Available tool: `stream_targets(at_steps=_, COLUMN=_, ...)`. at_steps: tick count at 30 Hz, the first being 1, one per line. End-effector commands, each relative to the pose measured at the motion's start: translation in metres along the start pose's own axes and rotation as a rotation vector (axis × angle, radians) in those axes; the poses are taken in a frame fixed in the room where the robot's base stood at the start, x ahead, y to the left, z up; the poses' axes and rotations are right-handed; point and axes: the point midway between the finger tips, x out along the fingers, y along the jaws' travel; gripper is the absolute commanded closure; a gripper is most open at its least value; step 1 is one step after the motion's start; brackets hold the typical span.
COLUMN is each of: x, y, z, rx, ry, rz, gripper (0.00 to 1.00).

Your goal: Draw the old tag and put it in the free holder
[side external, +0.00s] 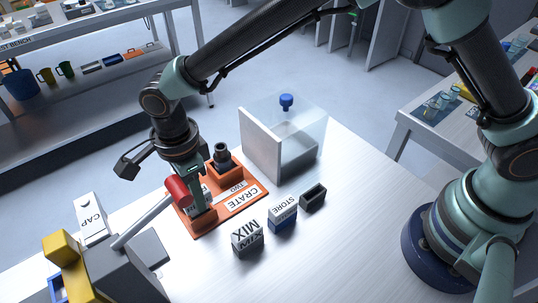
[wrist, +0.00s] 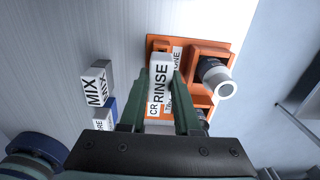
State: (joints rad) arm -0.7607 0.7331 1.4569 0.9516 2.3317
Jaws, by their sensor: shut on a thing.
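My gripper (wrist: 160,82) is shut on a white tag lettered RINSE (wrist: 161,72), upright between its fingers. In the side view my gripper (side external: 197,182) is low over the left part of the orange crate tray (side external: 240,203). I cannot tell whether the tag is clear of its seat there. MIX (wrist: 95,87) also shows in the wrist view, left of my gripper.
A dark-necked bottle (side external: 222,155) stands in the crate. A clear-sided box with a blue knob (side external: 286,101) stands behind it. A red-ended lever (side external: 177,191) reaches close to my gripper from a grey machine (side external: 128,268). A white CAP tag (side external: 93,219) sits at left.

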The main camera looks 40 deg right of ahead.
Motion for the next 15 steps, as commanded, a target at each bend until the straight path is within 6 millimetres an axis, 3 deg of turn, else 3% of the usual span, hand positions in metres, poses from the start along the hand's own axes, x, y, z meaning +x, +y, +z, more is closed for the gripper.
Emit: stream_targets(at_steps=15, x=-0.019, y=0.0, z=0.0, rx=0.0, ry=-0.001, rz=-0.001, gripper=1.0)
